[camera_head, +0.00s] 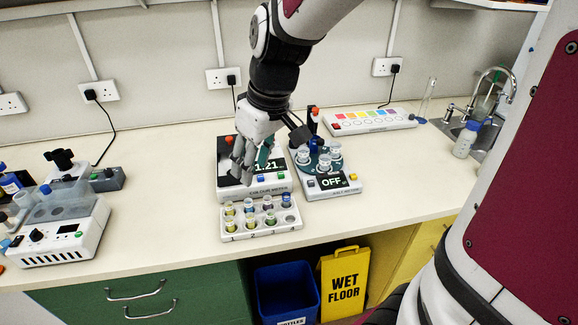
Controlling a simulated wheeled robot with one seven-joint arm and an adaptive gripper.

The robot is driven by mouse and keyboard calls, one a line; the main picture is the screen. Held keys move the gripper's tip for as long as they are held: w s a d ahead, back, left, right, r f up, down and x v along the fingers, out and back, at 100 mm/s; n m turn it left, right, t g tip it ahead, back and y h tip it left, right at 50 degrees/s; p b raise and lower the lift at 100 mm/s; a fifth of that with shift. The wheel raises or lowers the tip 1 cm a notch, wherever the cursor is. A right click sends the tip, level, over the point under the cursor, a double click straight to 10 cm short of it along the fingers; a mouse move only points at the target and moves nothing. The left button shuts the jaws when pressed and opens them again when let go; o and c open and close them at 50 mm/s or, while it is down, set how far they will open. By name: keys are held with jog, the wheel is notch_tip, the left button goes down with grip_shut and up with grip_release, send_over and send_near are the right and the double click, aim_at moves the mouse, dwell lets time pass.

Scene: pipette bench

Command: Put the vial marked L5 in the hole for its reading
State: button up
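My gripper (243,178) points down over the meter (228,192) with a display reading about 1.21; my gripper partly hides the meter. I cannot tell whether its fingers hold anything. No mark L5 can be read on any vial.
A device (350,188) reading OFF, with a round teal holder of clear vessels, stands right of the meter. A white instrument (62,240) stands at the left. A bottle (465,140) is by the sink. The counter between the left instrument and the rack is clear.

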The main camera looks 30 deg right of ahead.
jog(key=s+r+m+t+h, duration=0.1)
jog(key=s+r+m, duration=0.3)
jog(key=s+r, duration=0.4)
jog(key=shift+s+d+m+t+h, duration=0.3)
jog(key=shift+s+t, duration=0.6)
jog(key=shift+s, duration=2.65)
